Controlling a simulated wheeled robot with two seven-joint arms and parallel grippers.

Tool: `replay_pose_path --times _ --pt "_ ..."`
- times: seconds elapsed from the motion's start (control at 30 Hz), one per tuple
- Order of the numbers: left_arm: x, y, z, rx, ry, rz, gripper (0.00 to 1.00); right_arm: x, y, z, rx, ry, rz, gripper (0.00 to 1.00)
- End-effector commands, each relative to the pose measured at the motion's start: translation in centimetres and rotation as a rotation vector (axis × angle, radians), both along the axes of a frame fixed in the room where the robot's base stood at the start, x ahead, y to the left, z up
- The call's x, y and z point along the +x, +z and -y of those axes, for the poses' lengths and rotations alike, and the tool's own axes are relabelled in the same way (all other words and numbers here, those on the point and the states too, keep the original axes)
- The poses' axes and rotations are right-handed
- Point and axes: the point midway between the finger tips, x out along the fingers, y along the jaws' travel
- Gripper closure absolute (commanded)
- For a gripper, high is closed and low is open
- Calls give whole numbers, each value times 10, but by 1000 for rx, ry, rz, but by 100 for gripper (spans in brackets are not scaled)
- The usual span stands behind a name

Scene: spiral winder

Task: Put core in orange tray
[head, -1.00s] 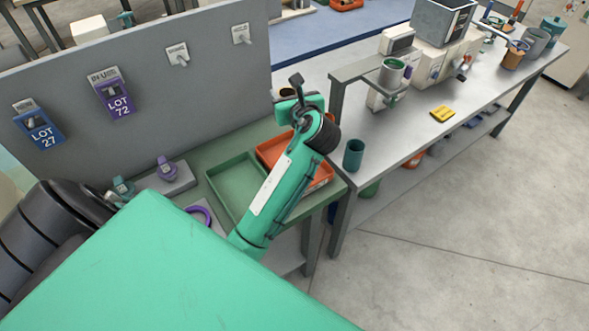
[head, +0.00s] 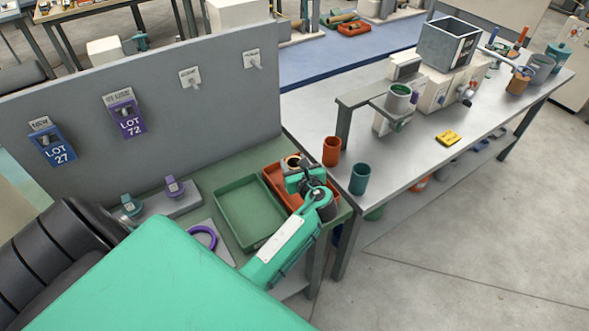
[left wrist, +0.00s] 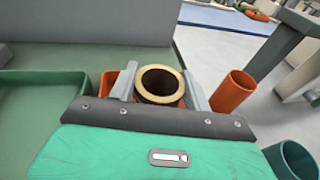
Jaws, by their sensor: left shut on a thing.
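The core (head: 292,161) is a short tan-rimmed tube with a dark hollow. In the left wrist view the core (left wrist: 160,84) stands roughly upright between the two grey fingers. My left gripper (head: 297,168) is shut on it, over the far part of the orange tray (head: 273,176). A strip of the orange tray (left wrist: 108,82) shows left of the fingers in the wrist view. My gripper and arm cover much of the tray, and I cannot tell whether the core touches its floor. My right gripper is not in view.
A green tray (head: 226,203) lies left of the orange one. An orange cup (head: 331,152) and a teal cup (head: 360,179) stand on the grey bench's near end. A purple ring (head: 213,232) lies near the green tray. A grey panel (head: 215,115) stands behind.

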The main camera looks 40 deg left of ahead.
Motion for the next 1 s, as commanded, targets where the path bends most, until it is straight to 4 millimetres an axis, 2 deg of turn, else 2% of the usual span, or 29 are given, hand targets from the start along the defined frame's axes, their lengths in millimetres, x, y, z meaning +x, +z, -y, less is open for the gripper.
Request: replay_pose_path --times 0.1,0.2,0.57,0.6,0.7,1.0 --pt "0 -19 0 1 0 -5 73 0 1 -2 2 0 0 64" --pt "0 -27 0 2 -1 -2 73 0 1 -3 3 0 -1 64" --pt "0 -30 0 1 0 -2 73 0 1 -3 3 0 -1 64" --pt "0 -31 0 1 0 -2 49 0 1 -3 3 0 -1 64" --pt "0 -31 0 1 0 -1 30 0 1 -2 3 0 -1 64" --pt "0 -29 0 1 0 -1 29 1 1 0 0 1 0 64"
